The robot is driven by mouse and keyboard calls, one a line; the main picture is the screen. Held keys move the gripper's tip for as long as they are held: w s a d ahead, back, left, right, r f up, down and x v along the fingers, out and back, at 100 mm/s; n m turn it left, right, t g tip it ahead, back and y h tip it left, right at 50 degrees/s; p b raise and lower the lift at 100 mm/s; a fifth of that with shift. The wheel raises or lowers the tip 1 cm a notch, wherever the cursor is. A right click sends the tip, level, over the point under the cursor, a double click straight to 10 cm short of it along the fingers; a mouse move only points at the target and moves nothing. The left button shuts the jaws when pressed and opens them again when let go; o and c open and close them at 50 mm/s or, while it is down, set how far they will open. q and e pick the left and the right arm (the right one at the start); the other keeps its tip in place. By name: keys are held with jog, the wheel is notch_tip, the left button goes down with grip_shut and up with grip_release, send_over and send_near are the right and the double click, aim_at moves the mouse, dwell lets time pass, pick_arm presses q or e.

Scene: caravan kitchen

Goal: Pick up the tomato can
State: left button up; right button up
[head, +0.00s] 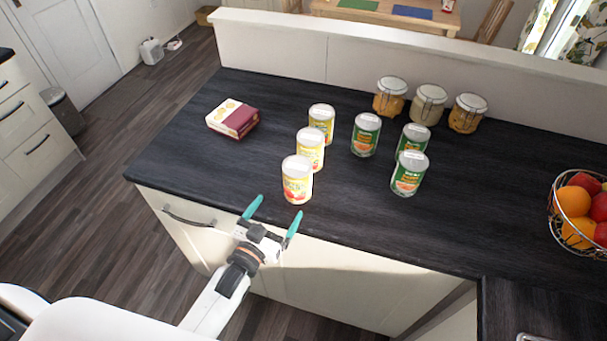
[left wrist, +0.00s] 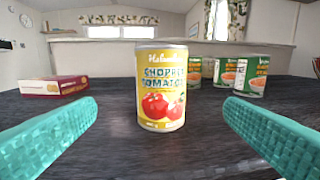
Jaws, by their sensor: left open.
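The nearest tomato can (head: 297,180) is yellow and white with red tomatoes on its label. It stands upright near the front edge of the dark counter (head: 230,150). It is centred in the left wrist view (left wrist: 161,88), between the fingers but beyond their tips. Two more yellow cans, one in the middle (head: 310,149) and one at the back (head: 321,121), stand behind it in a row. My left gripper (head: 272,217) is open and empty, with teal fingers, at the counter's front edge. The fingers also show in the left wrist view (left wrist: 160,108). My right gripper is not in view.
Several green cans (head: 409,173) stand right of the yellow row. A red and cream box (head: 233,118) lies to the left. Several jars (head: 429,103) stand at the back by the low wall. A wire fruit bowl (head: 580,212) is at the far right.

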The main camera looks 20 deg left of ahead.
aim_at(290, 190)
pick_arm(q)
jog(key=w+b, duration=0.1)
jog(key=w, duration=0.2)
jog(key=w+b, duration=0.1)
jog(key=w, duration=0.1)
jog(key=shift+w+d+b, duration=0.35)
jog(key=shift+d, duration=0.05)
jog(key=shift+w+d+r, duration=0.1)
jog(key=shift+w+d, duration=0.1)
jog(key=shift+w, duration=0.45)
jog(key=w+b, duration=0.1)
jog(key=w, duration=0.1)
jog(key=w+b, duration=0.1)
jog(key=w, duration=0.1)
jog(key=shift+d+r+b, duration=0.1)
jog(key=shift+d+b, duration=0.2)
jog(key=shift+d, duration=0.1)
jog(key=shift+w, duration=0.3)
jog(key=shift+d+r, duration=0.1)
jog(key=shift+s, duration=0.1)
jog(key=shift+c, duration=0.8)
jog(key=shift+r, duration=0.1)
jog(key=c, duration=1.2)
